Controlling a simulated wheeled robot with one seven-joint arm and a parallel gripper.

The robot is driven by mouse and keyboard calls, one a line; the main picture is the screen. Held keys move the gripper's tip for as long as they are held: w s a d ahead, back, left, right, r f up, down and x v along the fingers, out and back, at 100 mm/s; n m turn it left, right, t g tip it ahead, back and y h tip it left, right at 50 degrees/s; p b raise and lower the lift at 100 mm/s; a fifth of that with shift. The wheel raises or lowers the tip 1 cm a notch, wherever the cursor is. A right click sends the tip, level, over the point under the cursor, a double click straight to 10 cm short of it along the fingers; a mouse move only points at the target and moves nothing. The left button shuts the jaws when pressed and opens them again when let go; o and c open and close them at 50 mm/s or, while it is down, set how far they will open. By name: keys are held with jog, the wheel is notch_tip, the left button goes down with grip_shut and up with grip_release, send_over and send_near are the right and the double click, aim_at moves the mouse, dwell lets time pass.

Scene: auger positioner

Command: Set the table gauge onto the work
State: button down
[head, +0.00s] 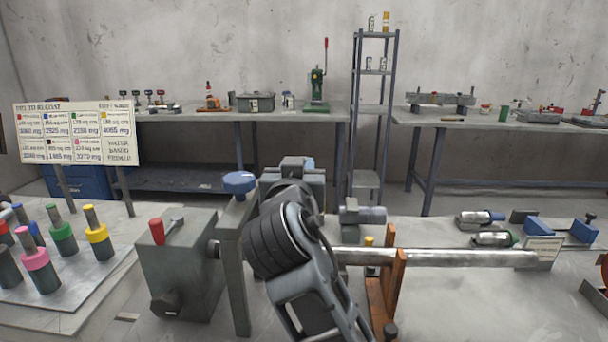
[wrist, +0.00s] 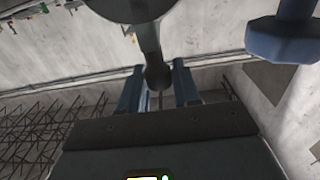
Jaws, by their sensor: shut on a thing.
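In the wrist view, my gripper (wrist: 157,78) has its two blue-grey fingers on either side of a grey lever (wrist: 148,42) with a dark rounded end, and is shut on it. In the head view my dark arm hides my fingers and the held end. A long bright shaft (head: 455,258), likely the work, lies level to the right of my arm. A brown-orange upright (head: 384,285) stands at the shaft's near left part. I cannot tell which thing is the table gauge.
A grey box (head: 180,265) with a red-handled lever and a blue knob (head: 240,183) stand left of my arm. Colour-banded cylinders (head: 62,240) stand on a plate at far left. Small cylinders (head: 480,217) and blue blocks (head: 560,230) lie behind the shaft. The front right bench is mostly clear.

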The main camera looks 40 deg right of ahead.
jog(key=shift+w+a+f, duration=0.1)
jog(key=shift+a+f, duration=0.05)
jog(key=c, duration=0.9)
grip_release()
jog(key=shift+c, duration=0.2)
jog(key=b+v, duration=0.1)
jog(key=v, duration=0.6)
jog(key=shift+s+a, duration=0.25)
jog(key=s+a+f+n+t+y, duration=0.1)
jog(key=s+a+f+n+y, duration=0.25)
jog(key=f, duration=0.35)
jog(key=s+a+f+n+t+y, duration=0.1)
jog(key=s+a+f+n+y, duration=0.15)
jog(key=s+f, duration=0.35)
jog(key=s+a+f+n+t+y, duration=0.1)
jog(key=s+a+f+n+y, duration=0.25)
jog(key=f, duration=0.35)
jog(key=s+y, duration=0.4)
jog(key=s, duration=1.8)
jog(key=shift+a, duration=0.45)
